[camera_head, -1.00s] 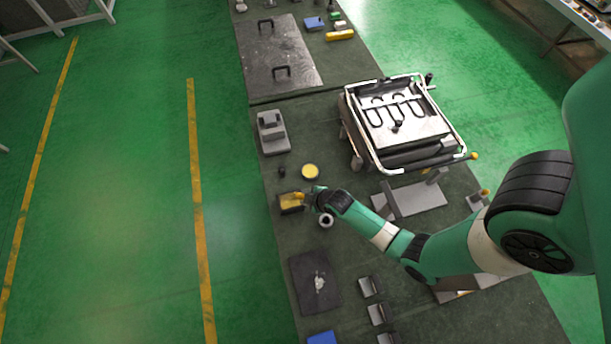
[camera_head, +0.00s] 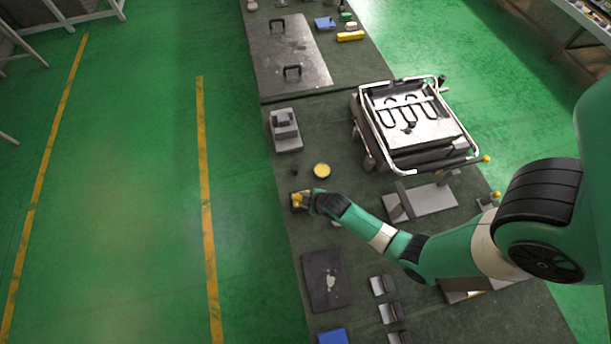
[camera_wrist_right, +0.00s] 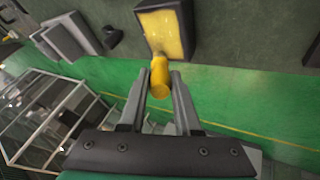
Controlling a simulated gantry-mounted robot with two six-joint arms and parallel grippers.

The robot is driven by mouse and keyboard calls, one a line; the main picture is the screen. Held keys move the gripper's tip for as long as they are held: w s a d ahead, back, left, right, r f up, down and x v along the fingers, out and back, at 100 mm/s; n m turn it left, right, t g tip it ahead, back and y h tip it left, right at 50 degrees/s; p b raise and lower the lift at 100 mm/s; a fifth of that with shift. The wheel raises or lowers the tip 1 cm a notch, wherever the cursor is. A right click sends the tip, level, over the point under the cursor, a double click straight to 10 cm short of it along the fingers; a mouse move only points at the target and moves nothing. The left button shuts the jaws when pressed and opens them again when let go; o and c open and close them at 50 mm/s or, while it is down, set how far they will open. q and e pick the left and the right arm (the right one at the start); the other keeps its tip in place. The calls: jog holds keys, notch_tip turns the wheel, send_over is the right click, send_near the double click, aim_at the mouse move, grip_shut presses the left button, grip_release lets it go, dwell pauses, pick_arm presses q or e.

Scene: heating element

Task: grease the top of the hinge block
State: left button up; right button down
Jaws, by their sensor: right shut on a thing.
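A grey stepped block (camera_head: 285,130), which I take to be the hinge block, sits on the dark bench near its left edge in the head view. It also seems to show at the upper left of the wrist view (camera_wrist_right: 68,36). A dark tray with a yellow filling (camera_wrist_right: 165,30) lies just beyond my right gripper (camera_wrist_right: 158,84). The gripper is shut on a yellow-handled tool (camera_wrist_right: 159,76). The tool's far end is at the tray's edge; I cannot tell whether it touches. In the head view the right gripper (camera_head: 303,200) covers much of the tray. My left gripper is not in view.
A round yellow-topped tin (camera_head: 321,170) stands between the grey block and my right gripper. A white-framed heating unit (camera_head: 410,122) stands to the right. A dark plate (camera_head: 326,280) and several small brackets (camera_head: 388,312) lie nearer.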

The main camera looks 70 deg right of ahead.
jog(key=shift+w+a, duration=0.25)
jog(key=shift+w, duration=0.1)
jog(key=r+p, duration=0.2)
jog(key=shift+w+a+r, duration=0.2)
jog(key=shift+r, duration=0.15)
jog(key=shift+s+d+r+p, duration=0.15)
jog(key=shift+r+p, duration=0.15)
jog(key=shift+p, duration=0.05)
notch_tip(320, 180, up, 5)
jog(key=p, duration=0.4)
jog(key=shift+p, duration=0.35)
jog(key=shift+f, duration=0.1)
